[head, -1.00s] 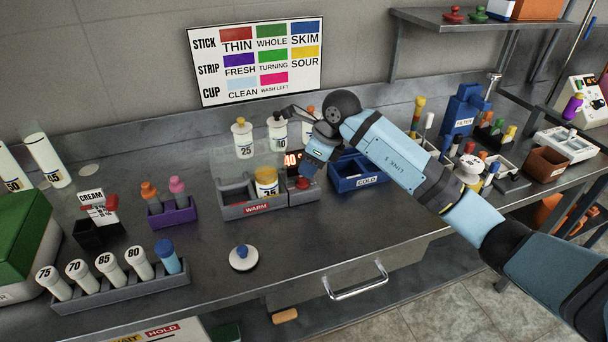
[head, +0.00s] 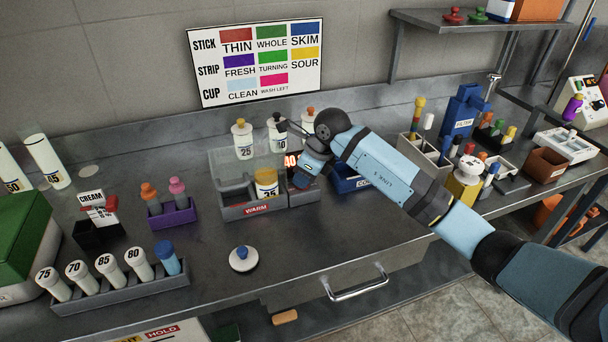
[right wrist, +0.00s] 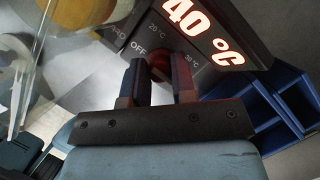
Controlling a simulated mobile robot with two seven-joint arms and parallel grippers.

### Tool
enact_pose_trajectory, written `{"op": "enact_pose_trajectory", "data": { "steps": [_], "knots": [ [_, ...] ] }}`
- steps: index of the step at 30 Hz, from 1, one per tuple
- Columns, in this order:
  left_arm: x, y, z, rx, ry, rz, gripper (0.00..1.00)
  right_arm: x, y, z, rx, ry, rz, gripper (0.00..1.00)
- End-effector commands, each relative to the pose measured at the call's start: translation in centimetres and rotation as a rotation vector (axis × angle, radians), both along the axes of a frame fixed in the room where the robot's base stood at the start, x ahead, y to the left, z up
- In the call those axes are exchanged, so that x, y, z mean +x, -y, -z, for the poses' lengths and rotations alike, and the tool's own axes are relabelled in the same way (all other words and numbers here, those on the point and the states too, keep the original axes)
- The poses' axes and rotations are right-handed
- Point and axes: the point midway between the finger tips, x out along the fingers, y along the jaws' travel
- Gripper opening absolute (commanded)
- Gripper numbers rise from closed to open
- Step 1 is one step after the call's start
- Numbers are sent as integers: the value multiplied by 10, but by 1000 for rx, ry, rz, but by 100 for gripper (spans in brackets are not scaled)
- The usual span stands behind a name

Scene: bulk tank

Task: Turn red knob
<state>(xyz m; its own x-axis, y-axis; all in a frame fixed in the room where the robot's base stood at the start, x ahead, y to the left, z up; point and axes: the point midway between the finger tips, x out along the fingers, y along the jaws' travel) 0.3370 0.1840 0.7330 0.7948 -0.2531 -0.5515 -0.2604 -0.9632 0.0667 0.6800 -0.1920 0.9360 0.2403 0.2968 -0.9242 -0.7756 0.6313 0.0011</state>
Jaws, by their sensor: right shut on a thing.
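The red knob (right wrist: 159,67) shows in the right wrist view on the dark front panel of the warmer, between the 20 °C and 30 °C marks, with OFF beside it. My right gripper (right wrist: 159,82) has one finger on each side of the knob and is shut on it. In the head view my right gripper (head: 303,179) is at the right end of the grey WARM unit (head: 228,212) and hides the knob. The lit display (right wrist: 203,30) reads 40 °C. My left gripper is not in view.
A yellow-lidded jar (head: 266,180) stands in the warm unit behind a clear screen. The blue COLD box (head: 350,185) is just right of my gripper, partly hidden by my arm. The counter front is mostly clear around a white blue-knobbed lid (head: 243,261).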

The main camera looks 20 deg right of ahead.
Motion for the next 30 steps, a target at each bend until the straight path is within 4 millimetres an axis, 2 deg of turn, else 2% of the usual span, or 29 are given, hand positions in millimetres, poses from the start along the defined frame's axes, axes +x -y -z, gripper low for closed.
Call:
{"op": "enact_pose_trajectory", "data": {
  "steps": [5, 13, 14, 15, 25, 30],
  "knots": [
    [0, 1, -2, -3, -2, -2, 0, 0, 0, -1, -2, 1, 79, 1],
    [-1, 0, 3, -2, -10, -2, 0, 0, 0, -1, 0, 1, 85, 1],
    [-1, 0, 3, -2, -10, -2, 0, 0, 0, -1, 0, 1, 85, 32],
    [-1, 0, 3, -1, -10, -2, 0, 0, 0, -1, 0, 1, 85, 35],
    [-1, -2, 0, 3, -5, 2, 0, -1, 1, -5, 1, 2, 84, 35],
    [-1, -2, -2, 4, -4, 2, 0, -7, 9, -28, -1, 4, 84, 35]
  ]
}}
